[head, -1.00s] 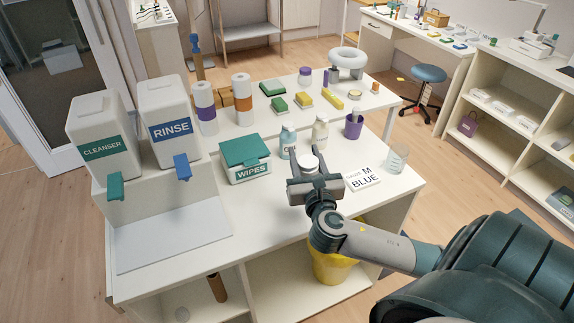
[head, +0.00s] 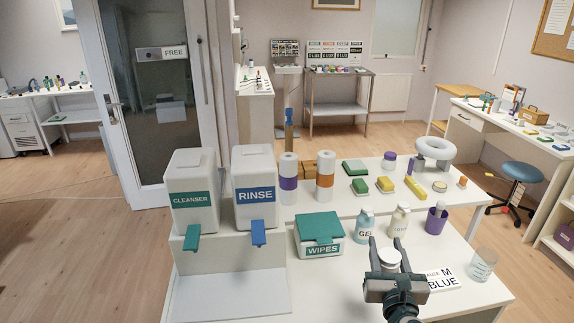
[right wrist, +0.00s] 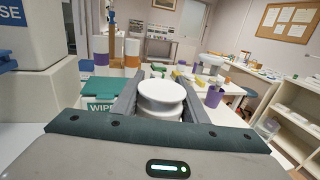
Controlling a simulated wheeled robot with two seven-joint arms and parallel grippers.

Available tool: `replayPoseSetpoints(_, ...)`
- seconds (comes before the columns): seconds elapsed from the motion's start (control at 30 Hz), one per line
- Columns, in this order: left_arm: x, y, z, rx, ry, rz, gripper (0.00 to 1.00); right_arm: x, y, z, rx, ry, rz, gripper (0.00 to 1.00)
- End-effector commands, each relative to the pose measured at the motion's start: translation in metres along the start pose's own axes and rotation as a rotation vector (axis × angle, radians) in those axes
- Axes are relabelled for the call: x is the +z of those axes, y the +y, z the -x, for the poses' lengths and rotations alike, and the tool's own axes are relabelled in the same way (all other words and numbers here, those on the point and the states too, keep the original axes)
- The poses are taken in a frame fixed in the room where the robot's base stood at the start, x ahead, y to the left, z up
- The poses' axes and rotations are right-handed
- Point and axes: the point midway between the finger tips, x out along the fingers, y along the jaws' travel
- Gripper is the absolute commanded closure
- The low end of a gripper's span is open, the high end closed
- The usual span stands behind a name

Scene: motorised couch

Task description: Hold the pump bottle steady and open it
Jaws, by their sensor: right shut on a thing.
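A white round-topped container (head: 389,258) is between the fingers of my right gripper (head: 389,264), which is shut on it. In the right wrist view its wide flat white top (right wrist: 162,92) shows between the two fingers; its lower part is hidden by the gripper. Behind it stand two upright bottles with narrow tops: a teal one marked GEL (head: 364,227) and a cream one (head: 398,222). Both are apart from the gripper. I cannot tell which of these is the task's pump bottle. My left gripper is not in view.
A wipes box (head: 320,234) with a teal lid and the CLEANSER (head: 193,190) and RINSE (head: 255,188) dispensers stand left. A purple cup (head: 436,220), a clear beaker (head: 482,265) and a label card (head: 443,279) are right of the gripper. Several small items lie on the back table.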

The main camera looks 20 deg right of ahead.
Motion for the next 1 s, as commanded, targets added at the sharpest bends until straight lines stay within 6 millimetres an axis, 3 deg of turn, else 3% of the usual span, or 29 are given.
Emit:
replayPoseSetpoints(0.27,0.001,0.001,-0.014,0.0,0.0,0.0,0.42,-0.03,0.065,0.05,0.159,0.022,0.012,1.0)
replayPoseSetpoints(0.4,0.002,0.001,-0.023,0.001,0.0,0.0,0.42,-0.041,0.108,0.088,0.27,0.023,0.012,1.0)
replayPoseSetpoints(0.6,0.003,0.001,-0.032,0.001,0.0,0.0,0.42,-0.044,0.157,0.14,0.404,0.009,0.003,1.0)
replayPoseSetpoints(0.8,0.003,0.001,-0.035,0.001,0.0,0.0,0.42,-0.04,0.178,0.165,0.466,-0.006,-0.005,1.0)
replayPoseSetpoints(1.0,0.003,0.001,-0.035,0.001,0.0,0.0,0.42,-0.039,0.181,0.168,0.474,-0.008,-0.005,1.0)
